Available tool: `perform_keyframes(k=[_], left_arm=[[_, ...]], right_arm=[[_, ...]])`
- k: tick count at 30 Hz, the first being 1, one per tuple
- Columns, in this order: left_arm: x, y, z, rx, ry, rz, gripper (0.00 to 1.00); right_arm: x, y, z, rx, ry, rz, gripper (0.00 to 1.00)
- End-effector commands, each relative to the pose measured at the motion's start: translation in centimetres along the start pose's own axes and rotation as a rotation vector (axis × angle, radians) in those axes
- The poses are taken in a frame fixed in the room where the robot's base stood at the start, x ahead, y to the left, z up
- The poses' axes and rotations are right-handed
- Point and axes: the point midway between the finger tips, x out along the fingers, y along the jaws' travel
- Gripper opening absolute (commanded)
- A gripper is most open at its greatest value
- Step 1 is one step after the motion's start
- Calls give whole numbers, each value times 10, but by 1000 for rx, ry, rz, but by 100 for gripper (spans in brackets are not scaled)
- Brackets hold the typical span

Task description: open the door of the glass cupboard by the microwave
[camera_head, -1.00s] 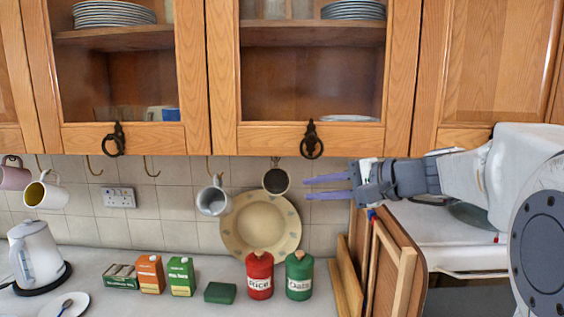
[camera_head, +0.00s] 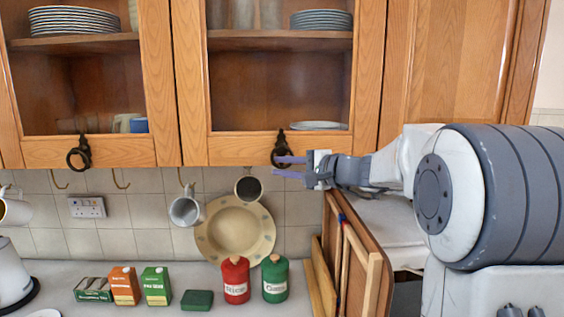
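The glass cupboard nearest the white appliance has a wooden-framed door (camera_head: 365,90), which is shut. Its dark ring handle (camera_head: 281,141) hangs at the bottom of the frame. My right gripper (camera_head: 288,167) reaches in from the right, its two purple fingers apart, one above the other. The upper fingertip overlaps the lower part of the ring in the picture; I cannot tell whether it touches. Nothing shows held between the fingers. The white appliance (camera_head: 390,225), probably the microwave, is partly hidden behind my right arm. My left gripper is out of view.
A second glass door with its own ring handle (camera_head: 79,153) is to the left. Mugs hang below, including a white one (camera_head: 186,210). A plate (camera_head: 235,230), a red tin (camera_head: 236,281) and a green tin (camera_head: 275,280) stand beneath. Wooden boards (camera_head: 365,262) lean beside the appliance.

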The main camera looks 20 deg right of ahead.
Motion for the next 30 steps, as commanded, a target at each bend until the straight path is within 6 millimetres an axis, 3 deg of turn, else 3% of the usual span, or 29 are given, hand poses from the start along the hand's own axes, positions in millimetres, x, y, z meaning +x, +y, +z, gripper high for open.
perform_keyframes(k=[8, 10, 30], left_arm=[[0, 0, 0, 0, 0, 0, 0], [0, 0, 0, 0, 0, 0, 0], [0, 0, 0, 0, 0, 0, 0]], right_arm=[[2, 1, 0, 0, 0, 1, 23], [2, 0, 0, 0, 0, 0, 0], [1, 1, -1, 0, 2, 1, 0]])
